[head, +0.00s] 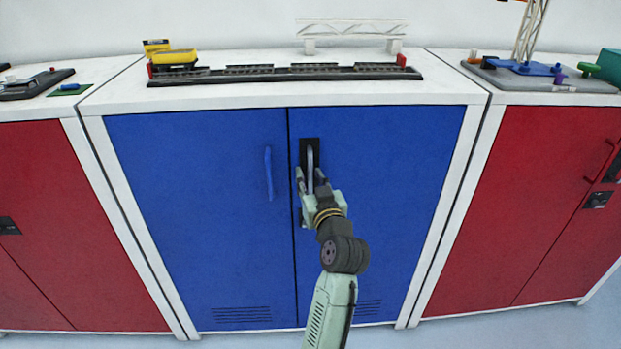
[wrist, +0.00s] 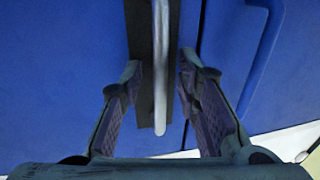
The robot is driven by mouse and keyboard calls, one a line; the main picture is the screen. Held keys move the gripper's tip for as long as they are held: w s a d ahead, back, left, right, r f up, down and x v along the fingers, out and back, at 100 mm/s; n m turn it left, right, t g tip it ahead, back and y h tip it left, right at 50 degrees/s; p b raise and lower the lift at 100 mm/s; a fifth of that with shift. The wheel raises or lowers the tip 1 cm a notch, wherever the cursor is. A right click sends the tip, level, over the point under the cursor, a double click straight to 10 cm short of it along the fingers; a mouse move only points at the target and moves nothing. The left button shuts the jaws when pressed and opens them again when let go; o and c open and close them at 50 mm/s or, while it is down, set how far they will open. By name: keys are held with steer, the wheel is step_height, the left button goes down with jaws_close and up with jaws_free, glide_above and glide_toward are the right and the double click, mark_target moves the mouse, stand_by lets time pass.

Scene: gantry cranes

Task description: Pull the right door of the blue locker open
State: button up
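The blue locker (head: 195,225) has two doors, both flush and closed in the head view. The right door (head: 390,200) carries a black plate with a grey vertical bar handle (head: 310,158) near the middle seam. My gripper (head: 311,178) is at the lower part of this handle. In the wrist view the grey handle (wrist: 160,80) runs between the two open fingers, with a visible gap on each side. The fingers are not closed on it. The left door (head: 200,200) has a blue bar handle (head: 268,172), which also shows in the wrist view (wrist: 262,60).
Red lockers stand close at the left (head: 80,220) and right (head: 540,200). The white top (head: 270,95) bears a model track (head: 285,73), yellow wagons (head: 172,57) and a white gantry (head: 352,28). The floor (head: 500,325) in front looks clear.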

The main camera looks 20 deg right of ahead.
steer(key=shift+c, duration=0.5)
jaws_close()
